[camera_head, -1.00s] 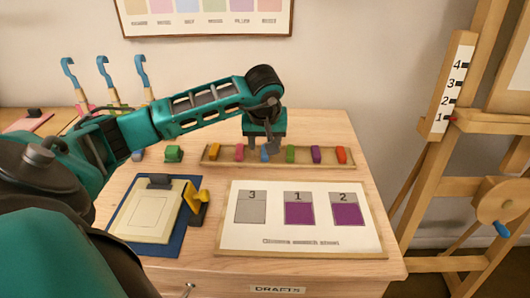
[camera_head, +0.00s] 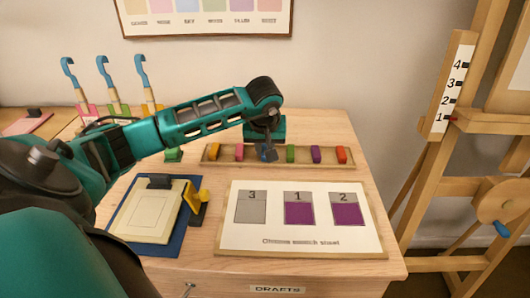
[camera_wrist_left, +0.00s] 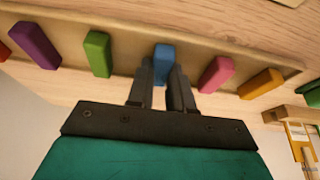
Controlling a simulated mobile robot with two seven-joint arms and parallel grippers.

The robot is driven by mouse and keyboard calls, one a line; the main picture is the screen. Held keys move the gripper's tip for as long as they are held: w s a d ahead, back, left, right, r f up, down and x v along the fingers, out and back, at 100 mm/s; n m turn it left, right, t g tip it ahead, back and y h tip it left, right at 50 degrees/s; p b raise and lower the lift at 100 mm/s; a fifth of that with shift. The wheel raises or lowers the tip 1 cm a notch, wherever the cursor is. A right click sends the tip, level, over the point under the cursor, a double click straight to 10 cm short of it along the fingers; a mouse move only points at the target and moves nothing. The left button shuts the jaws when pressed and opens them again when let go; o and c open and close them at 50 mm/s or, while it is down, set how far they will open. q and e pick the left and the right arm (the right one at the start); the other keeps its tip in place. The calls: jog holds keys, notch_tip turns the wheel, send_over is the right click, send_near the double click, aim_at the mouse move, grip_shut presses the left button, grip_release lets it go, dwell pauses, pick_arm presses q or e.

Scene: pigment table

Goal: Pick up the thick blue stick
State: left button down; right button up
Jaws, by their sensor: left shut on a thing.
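The thick blue stick (camera_wrist_left: 164,55) stands between pink and green sticks in the wooden tray (camera_head: 222,163). My left gripper (camera_head: 268,153) is over the tray's middle. In the left wrist view my left gripper (camera_wrist_left: 167,78) has its two dark fingers close together on the blue stick. In the head view the fingers mostly hide the stick. I cannot tell whether its base still touches the tray. My right gripper is in neither view.
An easel (camera_head: 440,180) stands right.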

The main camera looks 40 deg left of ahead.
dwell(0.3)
pick_arm(q)
notch_tip(320, 180, up, 20)
jog(key=p, duration=0.1)
dwell(0.4)
jog(key=c, duration=1.5)
grip_release()
jog(key=shift+c, duration=0.2)
grip_shut()
